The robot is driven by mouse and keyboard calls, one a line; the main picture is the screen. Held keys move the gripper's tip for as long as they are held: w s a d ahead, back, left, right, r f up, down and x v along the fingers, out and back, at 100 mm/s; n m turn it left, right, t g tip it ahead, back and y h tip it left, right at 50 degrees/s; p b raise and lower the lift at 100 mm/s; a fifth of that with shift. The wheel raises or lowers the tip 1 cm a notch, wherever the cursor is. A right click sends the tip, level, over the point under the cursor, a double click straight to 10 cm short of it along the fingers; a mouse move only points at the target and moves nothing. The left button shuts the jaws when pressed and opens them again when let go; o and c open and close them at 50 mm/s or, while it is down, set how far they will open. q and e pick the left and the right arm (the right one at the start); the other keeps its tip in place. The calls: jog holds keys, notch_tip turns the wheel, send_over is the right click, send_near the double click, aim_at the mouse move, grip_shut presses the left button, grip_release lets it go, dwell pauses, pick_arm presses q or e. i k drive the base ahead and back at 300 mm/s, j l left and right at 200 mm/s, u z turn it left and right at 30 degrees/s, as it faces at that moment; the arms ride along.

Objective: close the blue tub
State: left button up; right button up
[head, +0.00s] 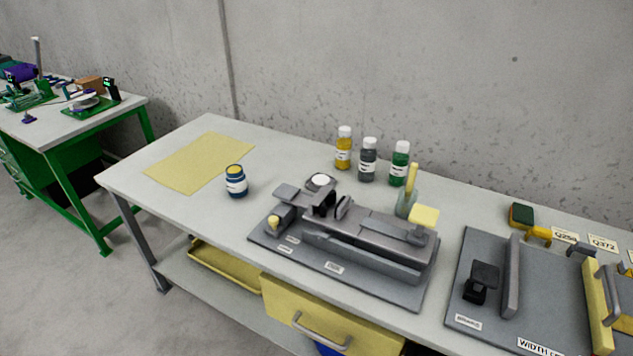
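The blue tub (236,183) stands upright on the light grey workbench (262,150), left of the grey machine. It has a white label band, and its top shows a yellow round area inside a dark blue rim. I cannot tell whether that is a cap or the tub's contents. A dark round disc with a white centre (320,181) lies behind the machine; whether it is a lid is unclear. Neither of my grippers is in view.
A yellow mat (201,161) lies left of the tub. A grey machine (358,240) is to its right. Yellow, grey and green bottles (367,160) stand at the back, near a glass with a yellow-handled tool (406,203). A second fixture (515,285) fills the right.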

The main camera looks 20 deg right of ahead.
aim_at(235, 179)
jog(key=i+j+z, duration=0.3)
jog(key=j, duration=0.25)
jog(key=i+j+z, duration=0.15)
jog(key=i+j, duration=0.15)
jog(key=i+j+z, duration=0.15)
jog(key=j, duration=0.15)
jog(key=i+j+z, duration=0.15)
jog(key=j, duration=0.2)
jog(key=i+j+z, duration=0.1)
jog(key=j, duration=0.25)
jog(key=i+j+z, duration=0.15)
jog(key=j, duration=0.2)
